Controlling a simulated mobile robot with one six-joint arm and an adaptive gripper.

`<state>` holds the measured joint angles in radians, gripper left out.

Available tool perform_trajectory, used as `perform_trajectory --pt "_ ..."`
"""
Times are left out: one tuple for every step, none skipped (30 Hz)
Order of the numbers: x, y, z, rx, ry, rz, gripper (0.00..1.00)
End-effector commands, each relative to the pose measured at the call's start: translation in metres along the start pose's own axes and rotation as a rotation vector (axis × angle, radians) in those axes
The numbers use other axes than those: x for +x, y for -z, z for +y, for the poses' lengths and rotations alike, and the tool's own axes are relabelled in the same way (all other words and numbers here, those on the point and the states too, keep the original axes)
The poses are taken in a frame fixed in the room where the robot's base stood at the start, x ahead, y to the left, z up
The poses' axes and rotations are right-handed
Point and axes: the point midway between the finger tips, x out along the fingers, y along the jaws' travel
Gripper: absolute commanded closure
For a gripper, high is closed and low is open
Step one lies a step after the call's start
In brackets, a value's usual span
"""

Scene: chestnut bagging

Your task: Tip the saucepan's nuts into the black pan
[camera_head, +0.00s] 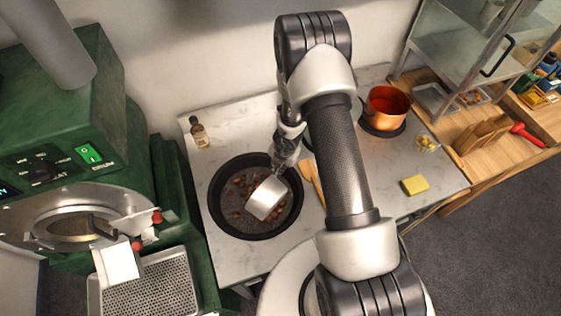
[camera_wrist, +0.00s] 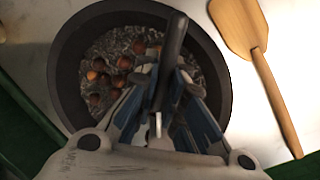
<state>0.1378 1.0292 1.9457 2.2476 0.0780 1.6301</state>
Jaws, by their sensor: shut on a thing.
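The black pan (camera_head: 218,216) sits on the worktop at the left, with dark gravel-like contents and several brown nuts (camera_head: 240,183) in it. The small silvery saucepan (camera_head: 265,198) is tilted over the pan's inside, its side facing the body camera; its own inside is hidden. My gripper (camera_head: 284,158) is at the pan's back right edge, shut on the saucepan's handle. In the wrist view the dark handle (camera_wrist: 173,45) stands between my blue-grey fingers, and nuts (camera_wrist: 103,78) show in the black pan (camera_wrist: 66,70) at the left. I cannot tell whether nuts remain in the saucepan.
A wooden spatula (camera_wrist: 262,70) lies right of the pan. A small bottle (camera_head: 200,134) stands behind the pan. A copper pot (camera_head: 388,106) stands at the back right, with a yellow sponge (camera_head: 415,185) in front. A green machine (camera_head: 60,120) stands close on the left.

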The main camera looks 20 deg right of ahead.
Motion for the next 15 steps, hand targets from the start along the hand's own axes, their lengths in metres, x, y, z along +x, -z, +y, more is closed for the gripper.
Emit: perform_trajectory --pt "-0.0024 -0.0007 0.0009 0.000 0.002 0.001 1.00" --pt "-0.0025 -0.0011 0.0012 0.000 0.004 0.001 1.00" --pt "-0.0026 -0.0018 0.0019 -0.001 0.005 0.000 1.00" --pt "-0.0026 -0.0023 0.0024 -0.001 0.006 0.000 1.00" --pt "-0.0025 -0.0026 0.0026 -0.001 0.008 0.000 1.00" --pt "-0.0024 -0.0027 0.0027 -0.001 0.010 0.001 1.00" --pt "-0.0023 -0.0029 0.0029 0.000 0.012 0.001 1.00" --pt "-0.0024 -0.0033 0.0033 0.000 0.013 0.001 1.00" --pt "-0.0025 -0.0040 0.0039 0.000 0.015 0.000 1.00" --pt "-0.0024 -0.0043 0.0042 0.000 0.016 0.000 1.00" --pt "-0.0023 -0.0044 0.0043 0.000 0.018 0.001 1.00" --pt "-0.0022 -0.0044 0.0044 -0.001 0.020 0.001 1.00" --pt "-0.0022 -0.0048 0.0048 -0.002 0.021 0.001 1.00" --pt "-0.0023 -0.0052 0.0052 -0.002 0.023 0.001 1.00" --pt "-0.0023 -0.0056 0.0057 -0.003 0.024 0.001 1.00"
